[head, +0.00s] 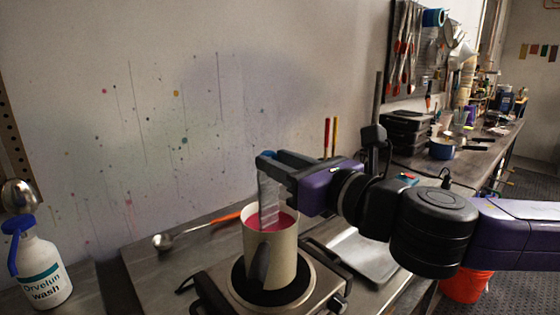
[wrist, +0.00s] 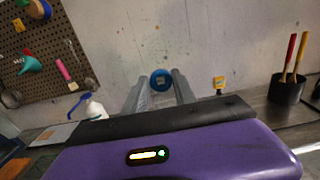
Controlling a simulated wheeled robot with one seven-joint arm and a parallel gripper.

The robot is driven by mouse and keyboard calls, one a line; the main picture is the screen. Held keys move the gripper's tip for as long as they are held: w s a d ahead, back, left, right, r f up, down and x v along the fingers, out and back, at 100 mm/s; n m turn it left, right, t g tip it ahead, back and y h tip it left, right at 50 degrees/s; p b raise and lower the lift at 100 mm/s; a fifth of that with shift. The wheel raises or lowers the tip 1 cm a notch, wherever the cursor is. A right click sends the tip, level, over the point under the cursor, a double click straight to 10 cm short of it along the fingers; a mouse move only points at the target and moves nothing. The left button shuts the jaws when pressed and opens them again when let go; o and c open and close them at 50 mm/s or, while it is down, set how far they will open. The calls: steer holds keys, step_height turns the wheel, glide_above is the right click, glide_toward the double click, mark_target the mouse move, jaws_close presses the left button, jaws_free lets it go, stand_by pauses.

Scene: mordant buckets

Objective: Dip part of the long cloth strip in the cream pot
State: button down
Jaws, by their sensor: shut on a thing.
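The cream pot (head: 284,262) stands upright on a hotplate in the head view, with pink-red liquid inside and a dark handle facing the camera. My gripper (head: 270,163) is above the pot mouth and shut on the top of the long cloth strip (head: 268,196). The pale grey strip hangs down into the pot, its lower part at the pink liquid. How deep the end goes is hidden by the pot wall. In the wrist view a round blue piece (wrist: 161,80) shows between the fingers of my gripper; the hanging strip is hidden there.
The hotplate (head: 222,287) sits on a metal bench against a splattered wall. A ladle (head: 163,242) lies left of it; a white wash bottle (head: 42,268) stands at far left. A metal tray (head: 375,262) lies right, below my arm. A dark cup with tools (wrist: 288,88) stands behind.

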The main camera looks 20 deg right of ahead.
step_height(320, 180, up, 7)
steer(key=p, duration=0.5)
steer(key=shift+r, duration=0.1)
stand_by(3.2)
steer(key=shift+r+p, duration=1.8)
steer(key=shift+r, duration=0.65)
